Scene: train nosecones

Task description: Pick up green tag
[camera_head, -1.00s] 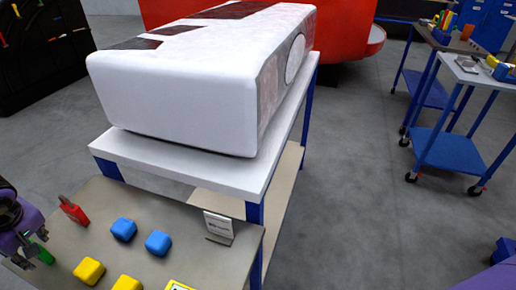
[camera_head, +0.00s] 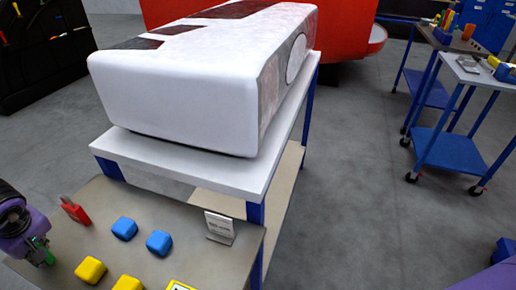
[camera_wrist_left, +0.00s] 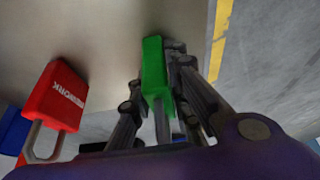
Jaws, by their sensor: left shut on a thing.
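The green tag (camera_wrist_left: 154,65) is a small green padlock-shaped block with a grey shackle. In the head view it is mostly covered by my gripper, with a bit of green (camera_head: 46,246) showing at the table's left edge. My left gripper (camera_head: 42,252) is purple with dark fingers. In the left wrist view its fingers (camera_wrist_left: 157,95) are on both sides of the tag, shut on it. I cannot tell whether the tag is clear of the tabletop. My right gripper does not show.
A red tag (camera_head: 75,210) lies close beside my left gripper. Blue blocks (camera_head: 124,228), yellow blocks (camera_head: 90,270) and a small sign (camera_head: 219,228) are on the grey-brown table (camera_head: 190,262). A white nosecone (camera_head: 175,95) stands on a cart behind it.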

